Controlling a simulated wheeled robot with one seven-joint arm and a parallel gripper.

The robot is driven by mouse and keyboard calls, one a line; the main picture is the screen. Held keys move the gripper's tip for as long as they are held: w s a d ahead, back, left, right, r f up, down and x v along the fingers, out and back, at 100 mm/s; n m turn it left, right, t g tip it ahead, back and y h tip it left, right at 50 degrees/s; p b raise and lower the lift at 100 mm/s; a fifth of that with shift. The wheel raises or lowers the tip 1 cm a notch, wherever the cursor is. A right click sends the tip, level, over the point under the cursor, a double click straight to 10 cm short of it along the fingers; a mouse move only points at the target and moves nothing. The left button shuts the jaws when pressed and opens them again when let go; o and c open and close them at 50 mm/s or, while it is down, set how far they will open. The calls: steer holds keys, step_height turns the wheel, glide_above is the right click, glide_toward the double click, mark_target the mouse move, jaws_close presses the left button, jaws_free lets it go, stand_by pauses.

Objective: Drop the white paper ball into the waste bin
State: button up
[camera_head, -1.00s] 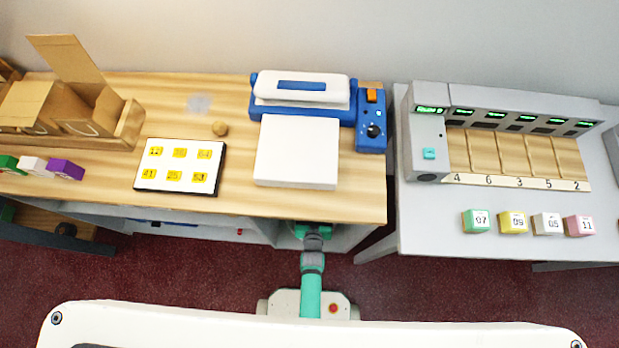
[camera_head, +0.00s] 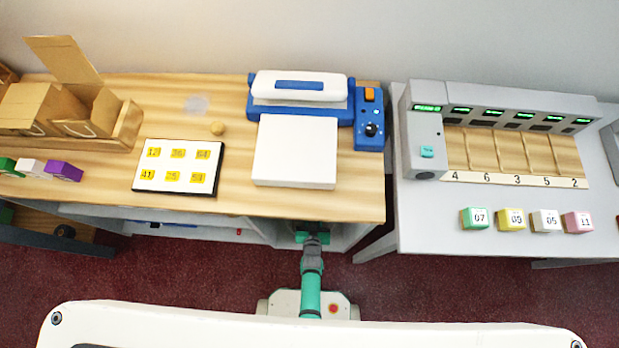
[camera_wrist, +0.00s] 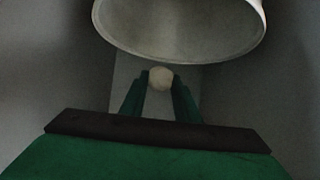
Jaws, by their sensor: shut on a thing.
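The white paper ball (camera_wrist: 160,78) sits between the two green fingers of my gripper (camera_wrist: 160,90) in the wrist view, and the fingers are shut on it. A round pale vessel (camera_wrist: 180,25), which looks like the waste bin, shows its rim at the top of the wrist view. The ball is just below the near edge of that rim in the picture; I cannot tell the gap. In the head view my arm reaches under the front edge of the wooden counter, and the counter hides the fingers, the ball and the bin.
Grey walls (camera_wrist: 45,70) stand close on both sides in the wrist view. The wooden counter (camera_head: 345,205) lies over my arm, with a blue and white press (camera_head: 300,90) and a label board (camera_head: 178,166) on it. A grey table (camera_head: 420,225) with small cubes stands at the right.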

steer(key=shift+d, duration=0.1)
steer(key=o, duration=1.1)
steer(key=shift+d, duration=0.25)
steer(key=shift+s, duration=0.1)
steer(key=v, duration=1)
steer(key=shift+s+r, duration=0.2)
steer(key=shift+s, duration=0.15)
steer(key=shift+s, duration=0.1)
